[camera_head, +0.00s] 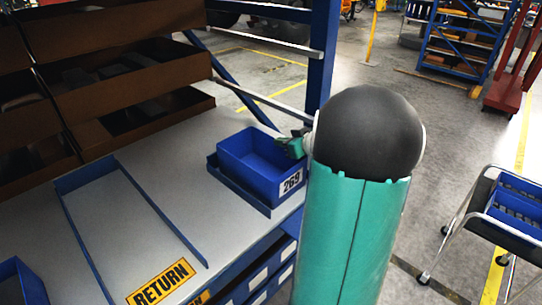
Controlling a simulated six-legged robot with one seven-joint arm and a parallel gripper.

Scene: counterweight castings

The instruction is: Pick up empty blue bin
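The blue bin (262,160) stands on the grey bench top at centre, with a white label reading about 269 on its front right end. The part of its inside that shows looks empty. It sits in or against a low blue tray (234,186). My gripper (290,147), teal and small in view, is at the bin's right rim and overlaps it in the picture. I cannot tell whether its fingers are closed on the rim. My large teal arm link hides what lies right of the bin.
An empty blue-edged lane (125,235) with a yellow RETURN sign (161,283) lies to the left. Brown shelf trays (125,70) rise behind. A blue upright post (322,55) stands behind the bin. A cart with a blue crate (515,208) stands at right on open floor.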

